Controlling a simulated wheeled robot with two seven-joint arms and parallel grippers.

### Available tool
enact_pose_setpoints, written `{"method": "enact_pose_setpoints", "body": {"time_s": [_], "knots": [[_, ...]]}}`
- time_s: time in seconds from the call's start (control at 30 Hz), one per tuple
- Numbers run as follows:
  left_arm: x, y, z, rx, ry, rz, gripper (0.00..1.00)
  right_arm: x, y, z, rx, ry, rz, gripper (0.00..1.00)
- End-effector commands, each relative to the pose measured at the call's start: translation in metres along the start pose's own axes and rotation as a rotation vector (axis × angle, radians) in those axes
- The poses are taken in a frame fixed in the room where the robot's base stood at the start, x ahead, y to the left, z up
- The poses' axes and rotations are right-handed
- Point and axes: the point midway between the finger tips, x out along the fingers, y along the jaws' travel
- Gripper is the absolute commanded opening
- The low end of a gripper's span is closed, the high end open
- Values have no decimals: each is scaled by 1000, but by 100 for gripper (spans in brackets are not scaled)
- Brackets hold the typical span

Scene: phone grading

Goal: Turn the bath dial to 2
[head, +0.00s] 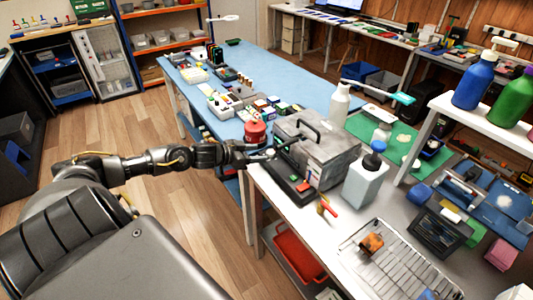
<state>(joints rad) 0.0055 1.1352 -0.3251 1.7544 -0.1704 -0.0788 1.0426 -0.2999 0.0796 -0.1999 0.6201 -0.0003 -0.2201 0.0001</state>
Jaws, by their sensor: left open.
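The bath appears to be the grey metal box (328,160) with a black handle on its lid, standing on the near white bench. A dark panel (287,187) with small green and red marks lies along its left front side. I cannot make out the dial or its numbers at this size. My left gripper (268,154) reaches in from the left and is open at the upper left end of this panel, close to the box. Whether it touches anything is unclear. My right gripper is out of view.
A red round container (255,131) stands just behind my left gripper. A white bottle with a dark blue cap (363,182) stands right of the box, and a metal rack tray (385,262) lies nearer. Wooden floor (165,215) is open below my left arm.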

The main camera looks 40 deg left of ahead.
Motion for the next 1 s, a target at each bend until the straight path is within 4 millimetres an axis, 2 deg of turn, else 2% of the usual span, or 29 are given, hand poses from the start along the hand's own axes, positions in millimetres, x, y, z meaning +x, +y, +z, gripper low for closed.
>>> {"method": "enact_pose_setpoints", "body": {"time_s": [0.1, 0.33, 0.73, 0.77, 1.0], "knots": [[19, -1, -2, -2, 4, -2, 50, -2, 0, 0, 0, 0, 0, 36], [44, -1, 0, -1, 1, -2, 50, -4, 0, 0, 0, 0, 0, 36], [51, 0, 1, 1, -1, -1, 50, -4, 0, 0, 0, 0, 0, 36], [51, 0, 1, 1, -1, -1, 49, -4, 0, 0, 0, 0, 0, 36], [50, 0, 1, 1, -1, -1, 17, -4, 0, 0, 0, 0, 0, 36]]}}
